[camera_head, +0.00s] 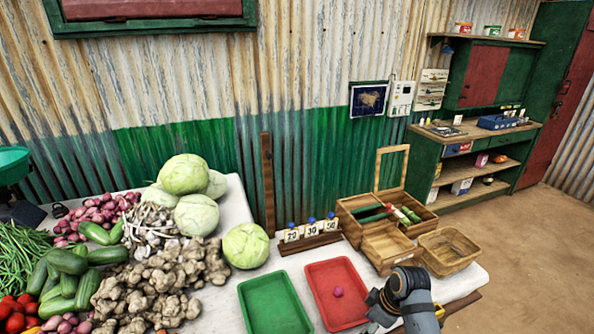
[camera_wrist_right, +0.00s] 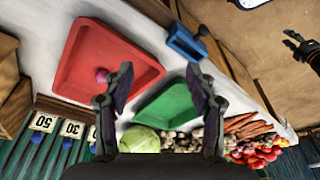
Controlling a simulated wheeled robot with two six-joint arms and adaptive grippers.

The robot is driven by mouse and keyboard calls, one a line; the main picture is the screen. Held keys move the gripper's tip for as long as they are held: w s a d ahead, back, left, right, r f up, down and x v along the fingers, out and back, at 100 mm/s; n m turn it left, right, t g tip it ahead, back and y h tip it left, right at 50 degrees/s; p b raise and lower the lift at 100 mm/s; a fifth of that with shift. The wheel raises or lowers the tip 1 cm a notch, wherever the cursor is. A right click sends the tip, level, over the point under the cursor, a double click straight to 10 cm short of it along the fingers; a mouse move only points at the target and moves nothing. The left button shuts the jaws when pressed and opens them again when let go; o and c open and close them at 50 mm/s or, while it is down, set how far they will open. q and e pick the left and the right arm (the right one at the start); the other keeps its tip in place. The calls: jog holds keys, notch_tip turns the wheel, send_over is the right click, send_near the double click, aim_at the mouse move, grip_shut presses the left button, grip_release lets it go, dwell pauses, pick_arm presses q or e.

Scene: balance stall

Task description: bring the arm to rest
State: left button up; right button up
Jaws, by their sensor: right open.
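My right arm comes in at the lower right of the head view, its gripper (camera_head: 379,306) over the table's front edge beside the red tray (camera_head: 312,284). In the right wrist view, the right gripper (camera_wrist_right: 160,80) has its two fingers wide apart with nothing between them. A small pink ball (camera_head: 338,292) lies in the red tray, apart from the fingers. The green tray (camera_head: 250,320) is empty in the head view. A dark claw-like part, seemingly my left gripper (camera_wrist_right: 301,46), is cut off at the right wrist view's right edge; its jaws are unclear.
A rack with number cards (camera_head: 310,233) stands behind the trays. An open wooden box (camera_head: 360,215) and a wicker basket (camera_head: 449,250) stand at the right. Cabbages (camera_head: 185,174) and other vegetables fill the left. A blue object (camera_wrist_right: 186,43) lies near the table edge.

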jog(key=s+d+r+m+t+h, duration=0.1)
jog(key=s+d+m+h, duration=0.15)
jog(key=s+m, duration=0.4)
jog(key=s+d+m+t+h, duration=0.1)
jog(key=s+d+m, duration=0.25)
jog(key=s, duration=0.65)
notch_tip(320, 180, down, 25)
jog(key=s+d+g, duration=0.1)
jog(key=d, duration=0.1)
pick_arm(q)
jog(key=shift+w, duration=0.85)
pick_arm(e)
jog(key=s+d+f+m+g, duration=0.1)
jog(key=s+f, duration=1.6)
jog(key=s, duration=0.2)
jog(key=shift+s+f, duration=0.2)
jog(key=shift+f, duration=0.1)
jog(key=shift+d, duration=0.15)
